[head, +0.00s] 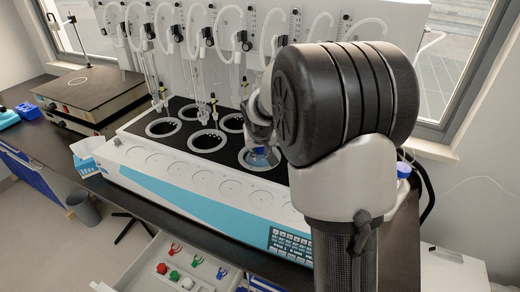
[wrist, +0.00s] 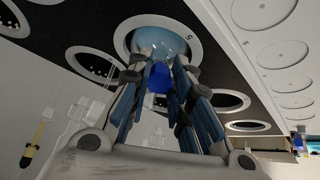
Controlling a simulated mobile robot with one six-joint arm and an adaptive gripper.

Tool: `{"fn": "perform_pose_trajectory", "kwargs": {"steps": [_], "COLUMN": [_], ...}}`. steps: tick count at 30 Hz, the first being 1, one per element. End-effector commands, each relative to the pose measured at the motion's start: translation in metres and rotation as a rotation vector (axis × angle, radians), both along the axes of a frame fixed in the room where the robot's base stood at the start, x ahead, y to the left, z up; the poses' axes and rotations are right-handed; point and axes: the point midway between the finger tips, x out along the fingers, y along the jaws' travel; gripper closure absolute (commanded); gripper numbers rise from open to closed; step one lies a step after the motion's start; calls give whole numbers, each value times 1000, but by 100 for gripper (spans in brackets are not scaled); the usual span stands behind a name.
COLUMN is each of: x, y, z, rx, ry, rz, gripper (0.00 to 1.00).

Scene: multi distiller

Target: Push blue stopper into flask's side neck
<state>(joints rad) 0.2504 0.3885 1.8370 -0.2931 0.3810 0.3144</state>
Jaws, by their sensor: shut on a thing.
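In the wrist view the blue stopper (wrist: 159,76) sits between the fingers of my gripper (wrist: 161,62), which is shut on it. The round glass flask (wrist: 165,42) is just beyond the fingertips, seated in a ringed well of the distiller. In the head view my gripper (head: 260,132) is over the flask (head: 262,157), and my arm covers much of that area. The side neck is hidden by the fingers, so I cannot tell whether the stopper touches it or is inside it.
The multi distiller (head: 190,180) has several open wells and glass tubes (head: 155,85) hanging close left of my arm. A hotplate (head: 85,95) stands at left. An open drawer (head: 150,262) holds coloured clips below. A blue-capped bottle (head: 403,170) stands right of my arm.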

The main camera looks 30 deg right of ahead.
Motion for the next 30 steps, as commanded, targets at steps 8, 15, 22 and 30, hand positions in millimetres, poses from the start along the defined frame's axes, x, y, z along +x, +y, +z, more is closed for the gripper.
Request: {"fn": "perform_pose_trajectory", "kwargs": {"steps": [8, 15, 22, 30], "x": [2, 4, 5, 6], "y": [-1, -2, -3, -3], "z": [-4, -7, -10, -11], "rx": [0, 0, 0, 0], "ry": [0, 0, 1, 1], "rz": [0, 0, 0, 0], "gripper": [88, 88, 88, 88]}}
